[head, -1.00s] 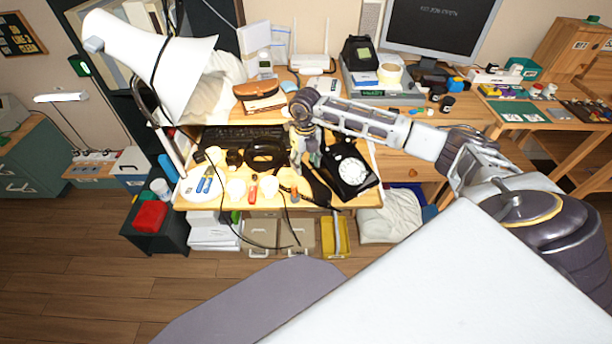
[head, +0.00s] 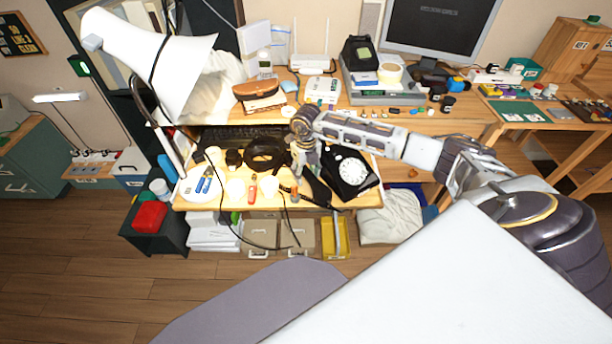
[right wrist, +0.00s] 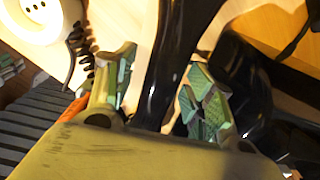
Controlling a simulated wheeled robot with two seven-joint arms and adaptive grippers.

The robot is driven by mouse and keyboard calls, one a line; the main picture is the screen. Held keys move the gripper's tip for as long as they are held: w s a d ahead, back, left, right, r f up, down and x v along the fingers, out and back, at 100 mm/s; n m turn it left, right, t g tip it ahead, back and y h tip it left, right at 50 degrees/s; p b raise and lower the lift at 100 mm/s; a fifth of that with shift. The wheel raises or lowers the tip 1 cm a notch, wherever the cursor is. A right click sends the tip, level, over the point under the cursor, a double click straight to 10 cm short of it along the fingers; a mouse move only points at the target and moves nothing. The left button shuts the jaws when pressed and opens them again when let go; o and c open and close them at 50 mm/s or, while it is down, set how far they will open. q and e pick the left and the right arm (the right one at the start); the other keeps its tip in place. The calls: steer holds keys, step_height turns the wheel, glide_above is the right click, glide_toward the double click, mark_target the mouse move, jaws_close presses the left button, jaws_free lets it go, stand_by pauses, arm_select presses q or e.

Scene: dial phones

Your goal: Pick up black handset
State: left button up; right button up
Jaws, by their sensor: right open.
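The black dial phone (head: 350,172) with a white dial sits at the right front of the desk. The black handset (head: 319,190) lies to its left, partly hidden by my right arm. My right gripper (head: 299,170) points down over the handset. In the right wrist view, the handset (right wrist: 172,55) passes between the open green-padded fingers of my right gripper (right wrist: 163,92). A gap shows on the left side, and I cannot tell whether the right finger touches it. A coiled black cord (right wrist: 78,48) shows at the left. My left gripper is out of view.
A black ring-shaped item (head: 264,154) and a red-handled tool (head: 253,190) lie left of the gripper. A keyboard (head: 235,133) lies behind. A white lamp (head: 150,55) stands at the left. The desk's front edge is close.

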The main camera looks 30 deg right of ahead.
steer(key=shift+f, duration=0.45)
steer(key=shift+r, duration=0.1)
jaws_close()
